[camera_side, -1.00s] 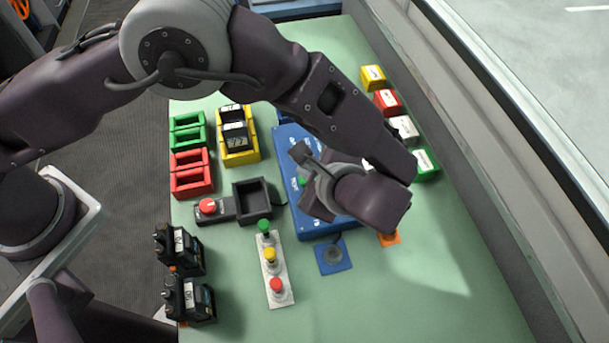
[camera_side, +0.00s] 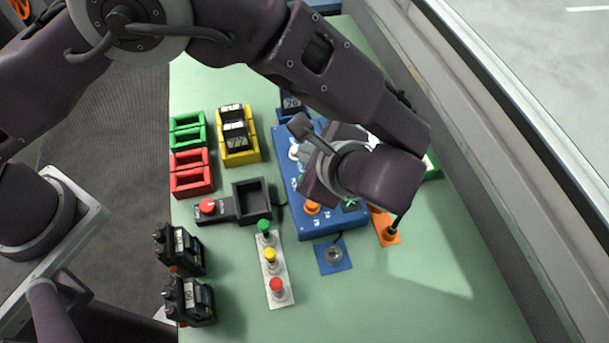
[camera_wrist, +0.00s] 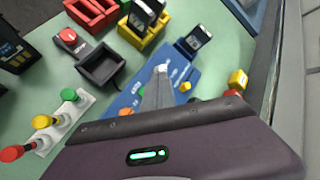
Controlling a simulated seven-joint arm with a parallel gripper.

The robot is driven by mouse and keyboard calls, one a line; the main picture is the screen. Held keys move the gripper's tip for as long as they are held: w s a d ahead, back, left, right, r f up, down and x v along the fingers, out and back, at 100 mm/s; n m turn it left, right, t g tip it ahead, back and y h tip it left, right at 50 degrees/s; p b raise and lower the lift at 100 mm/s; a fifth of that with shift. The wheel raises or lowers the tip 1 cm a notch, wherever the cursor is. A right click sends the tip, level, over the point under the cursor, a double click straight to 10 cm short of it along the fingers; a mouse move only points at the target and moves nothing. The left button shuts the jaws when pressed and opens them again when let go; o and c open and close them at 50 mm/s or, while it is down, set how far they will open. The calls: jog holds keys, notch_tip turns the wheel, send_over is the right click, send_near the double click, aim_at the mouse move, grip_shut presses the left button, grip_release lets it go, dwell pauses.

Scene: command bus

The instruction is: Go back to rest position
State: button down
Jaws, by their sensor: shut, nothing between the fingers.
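My gripper (camera_side: 299,126) hangs over the blue panel (camera_side: 318,229) in the side view. In the wrist view my gripper (camera_wrist: 162,72) shows as narrow grey fingers closed together with nothing between them. The fingers appear above the panel, apart from it, though the exact height is hard to judge. My wrist hides much of the panel's right part. An orange knob (camera_side: 312,207) and a green mark (camera_side: 349,205) show on the panel.
Left of the panel are a black bin (camera_side: 266,208), a red button (camera_side: 207,206), a yellow tray (camera_side: 241,157) holding black blocks, and a three-button strip (camera_side: 278,298). Black devices (camera_side: 190,299) stand front left. An orange plate (camera_side: 383,220) lies right.

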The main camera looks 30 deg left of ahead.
jog(key=s+a+r+n+g+h, duration=0.35)
jog(key=a+r+n, duration=0.45)
jog(key=a+r, duration=0.9)
jog(key=s+a+r+n+t+h, duration=0.1)
jog(key=s+a+n+t+h, duration=0.1)
jog(key=s, duration=0.5)
jog(key=s+a+r+n+t+h, duration=0.2)
jog(key=s+a+n, duration=0.1)
jog(key=s+n, duration=0.2)
jog(key=shift+s+a+r+n, duration=0.3)
jog(key=shift+s+a, duration=0.1)
jog(key=shift+s, duration=0.65)
